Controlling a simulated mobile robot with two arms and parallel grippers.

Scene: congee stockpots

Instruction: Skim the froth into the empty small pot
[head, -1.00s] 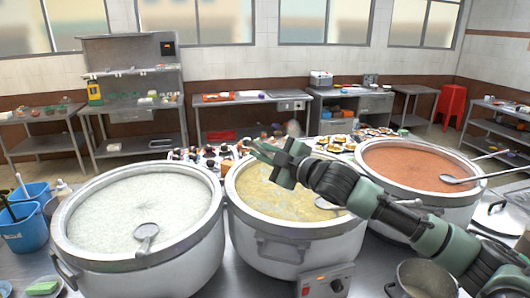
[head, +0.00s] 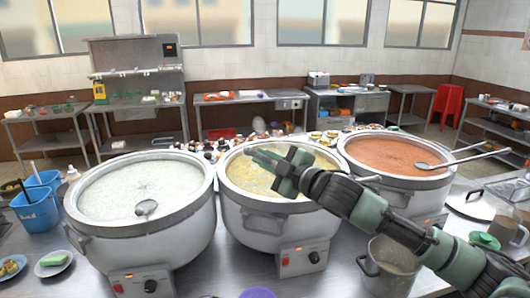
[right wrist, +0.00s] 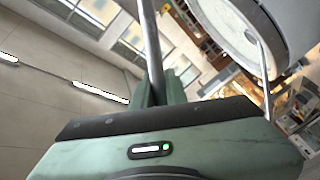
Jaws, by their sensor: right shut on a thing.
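The middle stockpot (head: 233,187) holds a yellow liquid with a pale, patchy surface (head: 252,178). My right gripper (head: 264,158) is over this pot, and my arm hides part of the surface. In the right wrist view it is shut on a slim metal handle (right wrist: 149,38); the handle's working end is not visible. The small pot (head: 385,277) stands on the counter at the lower right, partly behind my right arm; its visible inside looks grey and bare. My left gripper is not in view.
The left stockpot (head: 190,232) holds white congee with a ladle (head: 146,208). The right stockpot (head: 400,196) holds orange-red liquid with a ladle (head: 424,165). Blue tubs (head: 37,215) stand at left.

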